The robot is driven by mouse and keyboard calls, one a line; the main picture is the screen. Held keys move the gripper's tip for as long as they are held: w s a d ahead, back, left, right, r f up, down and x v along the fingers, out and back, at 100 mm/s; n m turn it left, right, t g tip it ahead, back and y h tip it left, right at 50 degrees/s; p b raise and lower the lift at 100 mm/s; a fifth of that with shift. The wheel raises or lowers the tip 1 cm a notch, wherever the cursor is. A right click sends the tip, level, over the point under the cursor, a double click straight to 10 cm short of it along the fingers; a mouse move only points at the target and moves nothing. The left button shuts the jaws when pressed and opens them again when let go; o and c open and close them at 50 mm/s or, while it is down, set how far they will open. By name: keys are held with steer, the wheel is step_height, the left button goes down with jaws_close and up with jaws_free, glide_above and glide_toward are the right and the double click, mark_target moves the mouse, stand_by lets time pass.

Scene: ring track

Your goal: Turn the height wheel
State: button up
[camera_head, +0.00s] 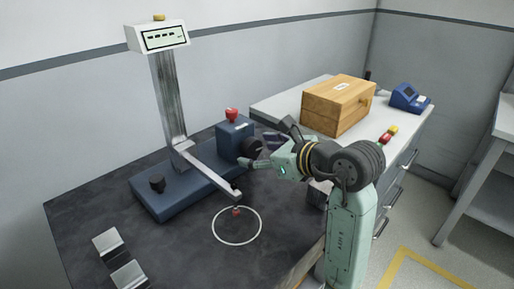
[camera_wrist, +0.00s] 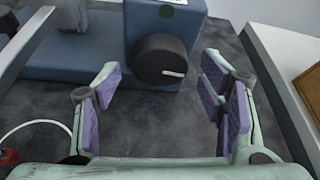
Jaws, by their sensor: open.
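A black round wheel (camera_wrist: 162,59) with a white mark sits on the front of a blue housing; I take it to be the height wheel. It also shows in the head view (camera_head: 250,147), partly behind my gripper. The housing (camera_head: 233,138) belongs to a blue-based measuring stand (camera_head: 180,190) with a tall metal column and a display. My gripper (camera_wrist: 161,82) is open and empty, its purple-padded fingers spread to either side of the wheel. The wheel lies a little beyond the fingertips in the wrist view; I see no contact.
A red knob (camera_head: 231,114) tops the housing, and a black knob (camera_head: 157,183) stands on the base. A thin arm reaches over a white ring (camera_head: 237,225) on the dark table. Metal blocks (camera_head: 108,243) lie at front left. A wooden box (camera_head: 338,105) stands on the bench at right.

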steer(key=shift+w+a+f, duration=0.25)
steer(key=shift+w+a, duration=0.15)
steer(key=shift+c, duration=0.5)
steer(key=c, duration=1.1)
